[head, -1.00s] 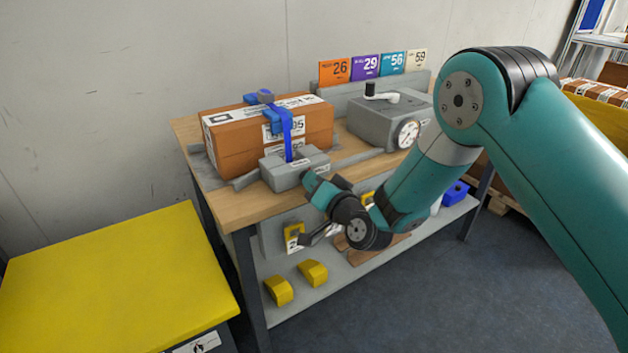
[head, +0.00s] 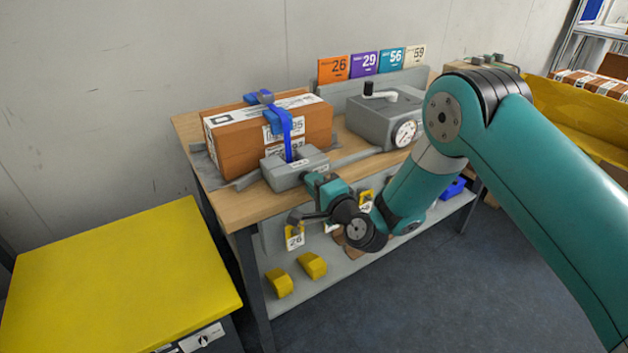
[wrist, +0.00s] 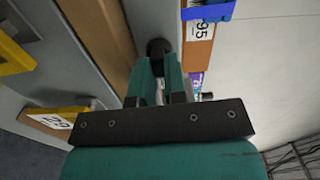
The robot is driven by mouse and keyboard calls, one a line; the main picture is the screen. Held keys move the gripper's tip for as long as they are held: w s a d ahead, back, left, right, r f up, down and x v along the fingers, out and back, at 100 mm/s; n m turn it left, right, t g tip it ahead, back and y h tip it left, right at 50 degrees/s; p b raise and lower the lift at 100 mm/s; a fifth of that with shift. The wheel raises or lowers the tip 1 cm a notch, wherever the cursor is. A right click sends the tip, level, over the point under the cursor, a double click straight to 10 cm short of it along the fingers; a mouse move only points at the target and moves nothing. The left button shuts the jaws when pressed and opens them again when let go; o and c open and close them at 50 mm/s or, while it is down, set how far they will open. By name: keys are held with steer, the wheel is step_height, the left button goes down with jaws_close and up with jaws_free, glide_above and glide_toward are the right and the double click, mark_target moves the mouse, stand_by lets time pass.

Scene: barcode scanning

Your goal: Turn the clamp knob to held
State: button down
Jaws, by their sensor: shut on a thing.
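A grey clamp block (head: 287,172) stands at the table's front left edge, with a blue clamp arm (head: 286,127) rising from it over a brown box (head: 235,147). In the wrist view, a dark round clamp knob (wrist: 158,47) sits at the tips of my gripper (wrist: 160,64). The two teal fingers are shut on it from both sides. In the head view, my gripper (head: 312,180) reaches the right front face of the clamp block. The knob is hidden there. I cannot read any held marking on the block.
A grey machine with a dial gauge (head: 404,133) stands to the right on the table (head: 243,209). Numbered cards (head: 363,66) stand behind it. Yellow blocks (head: 312,265) lie on the lower shelf, and a yellow-topped bin (head: 115,265) is at left.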

steer(key=shift+m, duration=0.4)
steer(key=c, duration=1.2)
jaws_free()
steer(key=shift+d, duration=0.1)
steer(key=shift+o, duration=0.2)
